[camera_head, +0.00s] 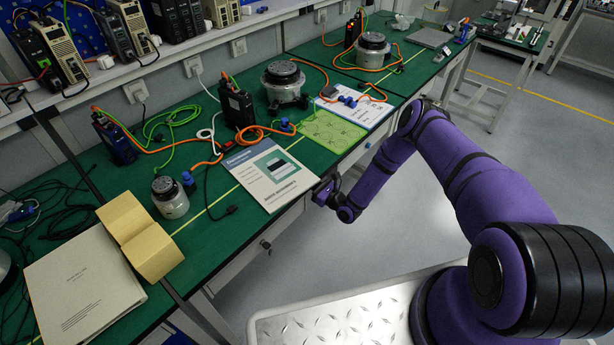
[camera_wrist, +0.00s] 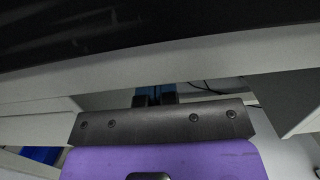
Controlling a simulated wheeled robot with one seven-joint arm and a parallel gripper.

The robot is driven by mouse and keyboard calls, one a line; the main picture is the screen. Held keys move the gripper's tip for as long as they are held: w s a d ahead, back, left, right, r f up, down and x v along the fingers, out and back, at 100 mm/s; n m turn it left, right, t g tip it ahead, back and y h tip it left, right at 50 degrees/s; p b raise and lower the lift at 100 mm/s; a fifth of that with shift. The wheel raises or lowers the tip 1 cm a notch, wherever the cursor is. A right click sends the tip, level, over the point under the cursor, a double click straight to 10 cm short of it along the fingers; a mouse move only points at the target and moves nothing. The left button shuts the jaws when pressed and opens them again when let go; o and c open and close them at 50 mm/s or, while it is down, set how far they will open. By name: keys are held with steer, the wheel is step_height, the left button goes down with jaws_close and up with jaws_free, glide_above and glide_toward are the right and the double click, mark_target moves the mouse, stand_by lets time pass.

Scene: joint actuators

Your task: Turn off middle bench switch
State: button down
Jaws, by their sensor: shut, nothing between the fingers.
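My gripper (camera_head: 326,194) is low at the front edge of the green bench (camera_head: 225,205), just right of the printed booklet (camera_head: 268,174). In the wrist view its two dark fingertips (camera_wrist: 155,94) are together with nothing between them, close under the pale bench edge (camera_wrist: 190,55). Contact with the bench cannot be told. White switch or socket plates sit on the wall behind the bench, at the left (camera_head: 136,91), centre (camera_head: 193,66) and right (camera_head: 239,47). I cannot tell which is the middle bench switch or whether it is on.
Round actuators (camera_head: 284,84) and black drive boxes (camera_head: 237,104) with orange and green cables stand on the bench. A closed binder (camera_head: 82,285) lies at the left. A shelf (camera_head: 165,52) with drives overhangs the back. Grey floor (camera_head: 400,215) is clear in front.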

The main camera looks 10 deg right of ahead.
steer(key=r+v, duration=0.1)
steer(key=v, duration=0.7)
steer(key=shift+f, duration=0.5)
steer(key=shift+s+d, duration=0.15)
stand_by(0.4)
